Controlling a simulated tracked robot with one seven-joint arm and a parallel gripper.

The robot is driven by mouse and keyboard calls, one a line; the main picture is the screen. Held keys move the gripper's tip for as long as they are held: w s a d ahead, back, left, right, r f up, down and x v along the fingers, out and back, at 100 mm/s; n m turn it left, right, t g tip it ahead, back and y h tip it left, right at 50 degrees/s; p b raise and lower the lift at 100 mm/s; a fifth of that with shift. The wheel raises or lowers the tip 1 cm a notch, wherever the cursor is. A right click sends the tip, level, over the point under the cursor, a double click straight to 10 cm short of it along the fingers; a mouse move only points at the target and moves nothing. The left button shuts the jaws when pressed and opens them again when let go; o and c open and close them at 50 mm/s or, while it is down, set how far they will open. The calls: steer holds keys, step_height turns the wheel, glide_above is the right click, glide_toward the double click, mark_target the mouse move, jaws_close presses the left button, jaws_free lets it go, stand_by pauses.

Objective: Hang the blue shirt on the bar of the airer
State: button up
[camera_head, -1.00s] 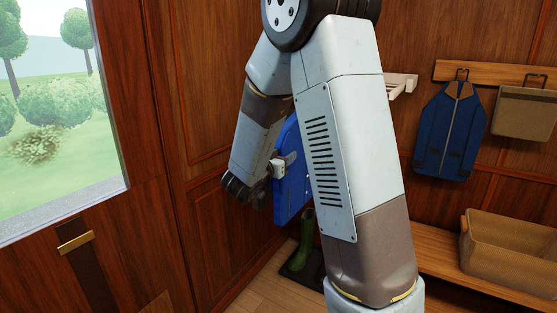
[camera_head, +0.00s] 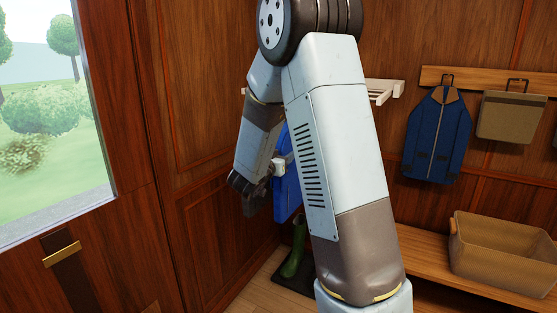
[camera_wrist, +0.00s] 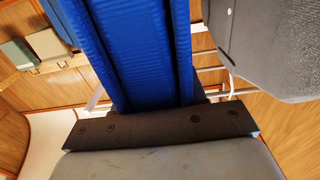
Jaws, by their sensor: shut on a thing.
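The blue shirt (camera_head: 287,197) hangs from my gripper (camera_head: 280,165), mostly hidden behind my own forearm in the head view. In the wrist view the blue shirt (camera_wrist: 145,50) fills the upper middle, right beyond the dark finger edge (camera_wrist: 160,130). My gripper is shut on it. The white airer (camera_head: 388,91) is fixed to the back wall, partly hidden by my arm. Pale bars of the airer (camera_wrist: 212,68) show behind the shirt in the wrist view. The shirt is held in front of the airer; whether it touches a bar cannot be told.
A dark blue jacket (camera_head: 436,140) and a brown bag (camera_head: 511,116) hang on a hook rail (camera_head: 490,82) to the right. Green boots (camera_head: 294,250) stand on the floor below the shirt. A wood-panelled wall is close at left.

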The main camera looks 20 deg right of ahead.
steer(key=shift+w+d+f, duration=0.15)
steer(key=shift+f, duration=0.4)
steer(key=shift+w+d+f, duration=0.1)
steer(key=shift+d+f, duration=0.1)
steer(key=shift+f, duration=0.4)
steer(key=shift+w+d+f, duration=0.15)
steer(key=shift+f, duration=0.4)
steer(key=o, duration=1.2)
steer(key=shift+o, duration=0.3)
